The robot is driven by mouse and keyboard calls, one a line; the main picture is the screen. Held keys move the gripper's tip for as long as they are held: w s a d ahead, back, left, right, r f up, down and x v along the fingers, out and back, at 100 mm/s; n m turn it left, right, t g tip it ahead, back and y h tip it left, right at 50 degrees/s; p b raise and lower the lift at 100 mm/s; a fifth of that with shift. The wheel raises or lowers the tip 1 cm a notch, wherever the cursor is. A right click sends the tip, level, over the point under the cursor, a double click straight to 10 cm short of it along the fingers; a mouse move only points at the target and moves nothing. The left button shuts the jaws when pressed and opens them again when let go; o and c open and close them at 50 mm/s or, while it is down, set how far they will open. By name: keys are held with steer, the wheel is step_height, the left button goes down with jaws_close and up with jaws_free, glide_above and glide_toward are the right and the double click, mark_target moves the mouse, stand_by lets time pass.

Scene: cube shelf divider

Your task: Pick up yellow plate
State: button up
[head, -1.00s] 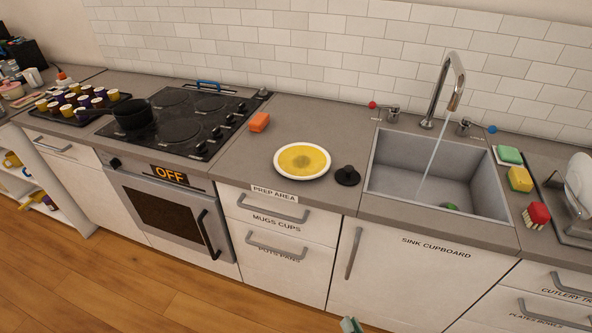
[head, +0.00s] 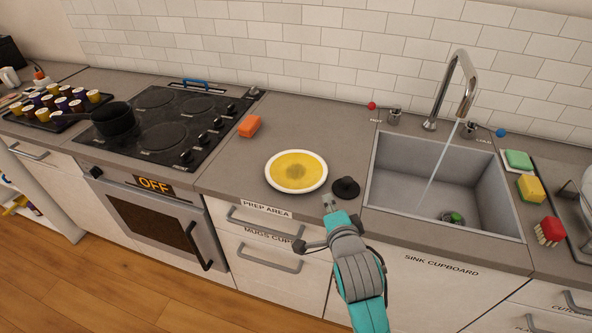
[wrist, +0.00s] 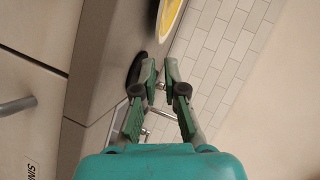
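The yellow plate (head: 296,171), with a white rim and a darker patch in its middle, lies flat on the grey counter between the hob and the sink. Part of it shows at the top of the wrist view (wrist: 170,14). My gripper (head: 329,201) is near the counter's front edge, in front and to the right of the plate, apart from it. Its green fingers (wrist: 161,64) have a narrow gap between the tips and hold nothing.
A black knobbed disc (head: 345,188) sits right of the plate, close to my gripper. The sink (head: 440,190) with running tap is on the right. The hob (head: 165,122) with a black pot (head: 114,122) is left.

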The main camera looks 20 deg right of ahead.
mark_target(321, 181)
steer(key=x, duration=0.9)
steer(key=shift+w+d+f, duration=0.1)
steer(key=shift+w+d, duration=0.05)
steer(key=shift+w, duration=0.15)
jaws_close()
